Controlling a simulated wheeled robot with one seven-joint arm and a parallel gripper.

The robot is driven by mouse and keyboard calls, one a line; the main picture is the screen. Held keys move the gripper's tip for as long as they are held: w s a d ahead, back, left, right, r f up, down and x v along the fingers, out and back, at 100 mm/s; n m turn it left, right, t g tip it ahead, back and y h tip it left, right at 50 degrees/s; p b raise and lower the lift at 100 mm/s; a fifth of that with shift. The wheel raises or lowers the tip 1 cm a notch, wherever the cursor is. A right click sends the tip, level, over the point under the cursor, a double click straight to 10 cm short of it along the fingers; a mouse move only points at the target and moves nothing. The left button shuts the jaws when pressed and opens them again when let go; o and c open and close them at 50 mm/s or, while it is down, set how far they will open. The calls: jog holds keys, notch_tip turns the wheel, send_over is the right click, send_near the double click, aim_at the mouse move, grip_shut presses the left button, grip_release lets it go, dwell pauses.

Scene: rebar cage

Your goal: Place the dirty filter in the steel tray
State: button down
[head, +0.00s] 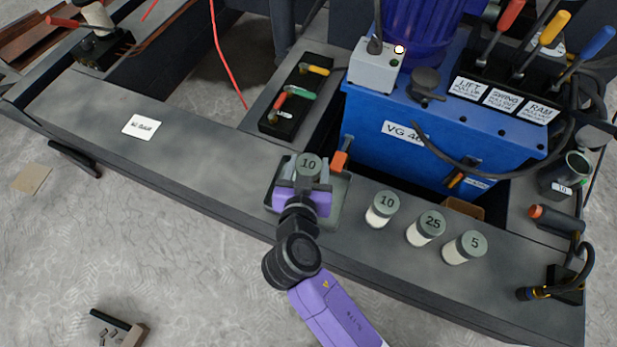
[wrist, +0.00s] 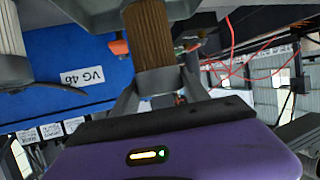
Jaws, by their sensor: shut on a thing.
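The dirty filter has a grey cap marked 10 (head: 309,163); its brown pleated body shows in the wrist view (wrist: 147,35). My purple gripper (head: 308,180) is shut on it, with the two fingers on either side (wrist: 155,85). The filter is upright over the steel tray (head: 338,208), a shallow grey tray on the dark bench. My gripper covers much of the tray, and I cannot tell whether the filter's bottom touches it.
White filters with grey caps marked 10 (head: 381,209), 25 (head: 426,228) and 5 (head: 464,247) stand right of the tray. The blue power unit (head: 430,135) is behind. An orange-handled valve (head: 340,160) is close behind the tray. The bench's left part is mostly clear, with a white card (head: 142,127).

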jog(key=shift+f+b, duration=0.9)
jog(key=shift+f, duration=1.4)
jog(key=c, duration=0.6)
grip_release()
jog(key=shift+f, duration=0.1)
jog(key=shift+o, duration=0.2)
jog(key=shift+r, duration=0.2)
jog(key=p+v, duration=0.4)
jog(key=v, duration=0.8)
jog(key=shift+s+d+f, duration=0.1)
jog(key=shift+d+f, duration=0.05)
jog(key=shift+f, duration=0.05)
